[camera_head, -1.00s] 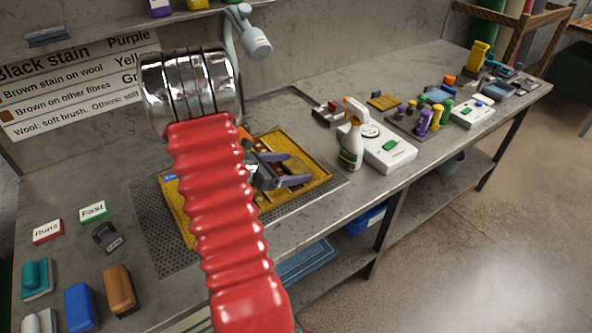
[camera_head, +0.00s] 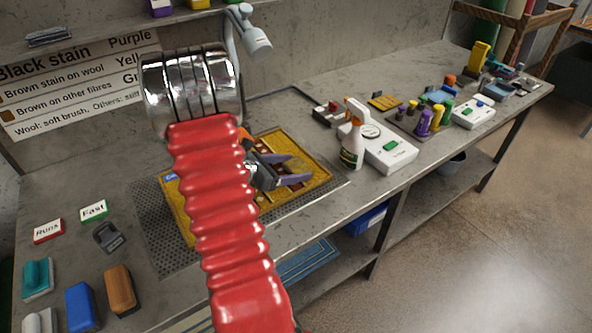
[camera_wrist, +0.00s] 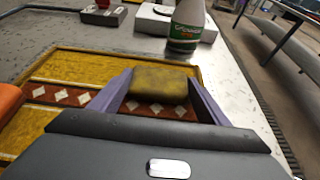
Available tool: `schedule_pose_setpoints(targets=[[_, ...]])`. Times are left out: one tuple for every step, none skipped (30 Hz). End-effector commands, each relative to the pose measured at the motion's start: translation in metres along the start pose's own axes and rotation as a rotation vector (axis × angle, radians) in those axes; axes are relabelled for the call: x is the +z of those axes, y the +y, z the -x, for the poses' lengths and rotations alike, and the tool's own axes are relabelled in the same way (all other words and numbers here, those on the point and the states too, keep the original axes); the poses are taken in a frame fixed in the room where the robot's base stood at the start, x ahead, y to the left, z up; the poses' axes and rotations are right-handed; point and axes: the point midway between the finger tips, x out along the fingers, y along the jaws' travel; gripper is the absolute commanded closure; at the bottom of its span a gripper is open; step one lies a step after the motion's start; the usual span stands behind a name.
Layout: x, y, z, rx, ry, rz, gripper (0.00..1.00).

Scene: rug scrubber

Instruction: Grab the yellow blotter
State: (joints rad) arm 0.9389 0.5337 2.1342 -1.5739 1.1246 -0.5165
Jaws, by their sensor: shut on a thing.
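A dull, mottled yellow block that looks like the yellow blotter (camera_wrist: 158,86) sits between the two purple fingers of my gripper (camera_wrist: 158,78) in the wrist view. My gripper is shut on it, with a finger on each side. In the head view my gripper (camera_head: 292,168) is over the right part of the patterned yellow rug (camera_head: 315,158). The blotter cannot be made out clearly there against the rug. Whether it touches the rug cannot be told. My red arm hides the middle of the rug.
A spray bottle (camera_head: 352,145) and a white device (camera_head: 390,150) stand right of the rug. Several small bottles (camera_head: 425,122) stand farther right. Brushes (camera_head: 80,305) and cards (camera_head: 94,211) lie at the left. A lamp (camera_head: 256,38) hangs behind. The bench front edge is close by.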

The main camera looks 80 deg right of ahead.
Motion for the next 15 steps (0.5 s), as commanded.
schedule_pose_setpoints(targets=[[0.000,0.000,0.000,0.000,0.000,0.000,0.52],[0.000,0.000,0.000,0.000,0.000,0.000,0.52],[0.000,0.000,0.000,0.000,0.000,0.000,0.52],[0.001,0.000,0.000,0.000,0.000,0.000,0.52],[0.001,0.000,0.001,0.000,0.000,-0.001,0.52],[0.002,0.000,0.001,0.000,0.000,-0.001,0.52],[0.004,0.000,0.002,0.001,0.000,-0.002,0.52],[0.005,0.000,0.002,0.001,-0.001,-0.002,0.52],[0.008,0.000,0.003,0.001,-0.001,-0.003,0.52],[0.010,0.000,0.004,0.001,-0.001,-0.003,0.52],[0.013,0.000,0.005,0.001,-0.001,-0.003,0.52],[0.016,0.000,0.007,0.001,-0.001,-0.003,0.52],[0.020,0.000,0.008,0.001,-0.001,-0.004,0.52],[0.024,0.000,0.010,0.001,-0.001,-0.004,0.52],[0.029,0.001,0.012,0.002,-0.001,-0.004,0.52]])
